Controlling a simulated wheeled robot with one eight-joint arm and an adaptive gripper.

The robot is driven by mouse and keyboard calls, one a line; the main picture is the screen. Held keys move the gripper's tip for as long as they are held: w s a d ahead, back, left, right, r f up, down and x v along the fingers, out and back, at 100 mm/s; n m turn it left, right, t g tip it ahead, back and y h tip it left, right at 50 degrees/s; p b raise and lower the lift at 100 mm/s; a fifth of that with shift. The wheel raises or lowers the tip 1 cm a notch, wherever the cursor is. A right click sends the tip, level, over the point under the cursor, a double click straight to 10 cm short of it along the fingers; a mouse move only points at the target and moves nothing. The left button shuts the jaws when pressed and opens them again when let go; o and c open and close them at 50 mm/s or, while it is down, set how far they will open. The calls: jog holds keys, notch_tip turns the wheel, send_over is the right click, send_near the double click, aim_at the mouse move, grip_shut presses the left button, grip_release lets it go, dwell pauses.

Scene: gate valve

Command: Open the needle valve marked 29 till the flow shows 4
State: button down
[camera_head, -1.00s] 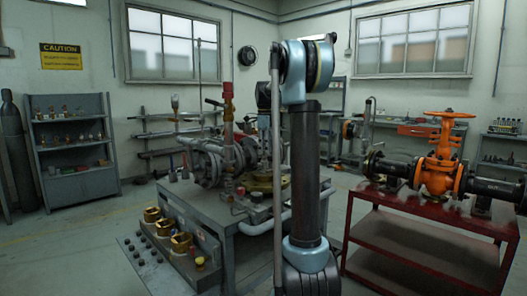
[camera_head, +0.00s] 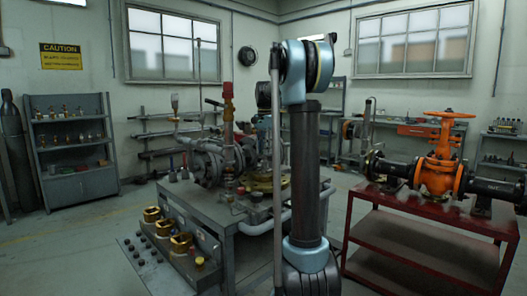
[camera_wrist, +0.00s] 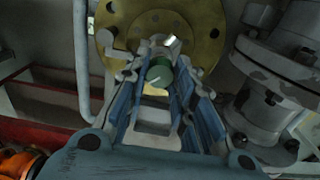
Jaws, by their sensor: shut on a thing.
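In the wrist view, a small round green knob (camera_wrist: 159,73) with a light mark on its face sits between the fingers of my gripper (camera_wrist: 160,62). My gripper is shut on this knob. A bright metal piece (camera_wrist: 172,42) shows just beyond it. No number 29 can be read, so I cannot tell the valve's marking. No flow reading is legible in either view. In the head view my own arm hides my gripper and the knob, near the pipework (camera_head: 215,160) on the grey bench (camera_head: 235,232).
A brass flange (camera_wrist: 205,30) lies close behind the knob, and a grey bolted flange (camera_wrist: 275,80) stands close to the right. A pale pipe (camera_wrist: 82,60) runs at the left. An orange gate valve (camera_head: 440,170) stands on a red table (camera_head: 430,222) to the right.

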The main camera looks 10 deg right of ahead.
jog(key=n, duration=0.5)
jog(key=shift+n, duration=0.3)
jog(key=n, duration=1)
jog(key=shift+n, duration=0.4)
jog(key=n, duration=0.5)
jog(key=c, duration=1.3)
grip_release()
jog(key=shift+r, duration=0.1)
